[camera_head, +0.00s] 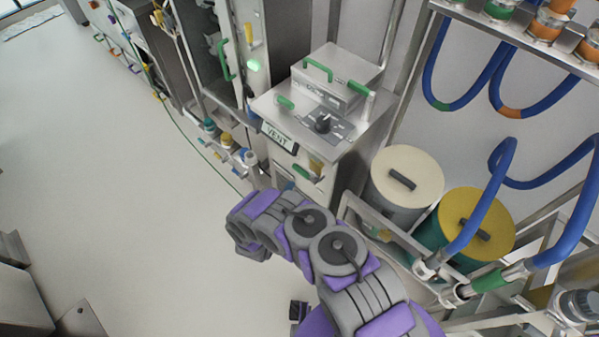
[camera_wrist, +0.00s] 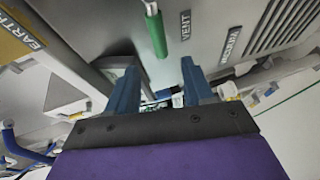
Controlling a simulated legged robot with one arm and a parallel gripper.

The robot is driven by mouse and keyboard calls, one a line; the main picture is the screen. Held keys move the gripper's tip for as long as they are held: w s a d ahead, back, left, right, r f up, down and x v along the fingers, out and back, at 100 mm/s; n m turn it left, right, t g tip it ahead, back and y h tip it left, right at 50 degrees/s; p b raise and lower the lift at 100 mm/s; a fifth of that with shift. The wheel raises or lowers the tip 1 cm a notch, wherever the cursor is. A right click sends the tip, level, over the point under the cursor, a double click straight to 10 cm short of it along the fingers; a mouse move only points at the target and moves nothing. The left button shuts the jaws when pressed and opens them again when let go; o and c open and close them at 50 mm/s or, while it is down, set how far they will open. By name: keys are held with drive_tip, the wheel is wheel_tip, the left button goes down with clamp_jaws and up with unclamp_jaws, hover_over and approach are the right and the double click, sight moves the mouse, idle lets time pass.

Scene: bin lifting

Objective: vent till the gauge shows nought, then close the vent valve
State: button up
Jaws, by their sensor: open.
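Green handles sit around that panel. In the wrist view, a VENT label (camera_wrist: 186,25) appears sideways beside a green-sleeved handle (camera_wrist: 156,35). My gripper (camera_wrist: 157,78) is open, with two blue fingers apart on either side of the handle's lower end in the picture. The handle seems beyond the fingers; I cannot tell the distance. No gauge face is readable, and I cannot tell which part is the vent valve.
A cream-lidded drum (camera_head: 421,168) and a yellow-lidded drum (camera_head: 492,212) stand right of the cabinet, near blue hoses (camera_head: 487,200) and a metal rail. The floor (camera_head: 110,190) at left is largely clear.

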sight(299, 171)
drive_tip(key=b+x, duration=0.2)
drive_tip(key=x, duration=1)
drive_tip(key=shift+w+f+b, duration=0.1)
drive_tip(key=shift+w+b, duration=0.05)
drive_tip(key=shift+b, duration=0.15)
clamp_jaws()
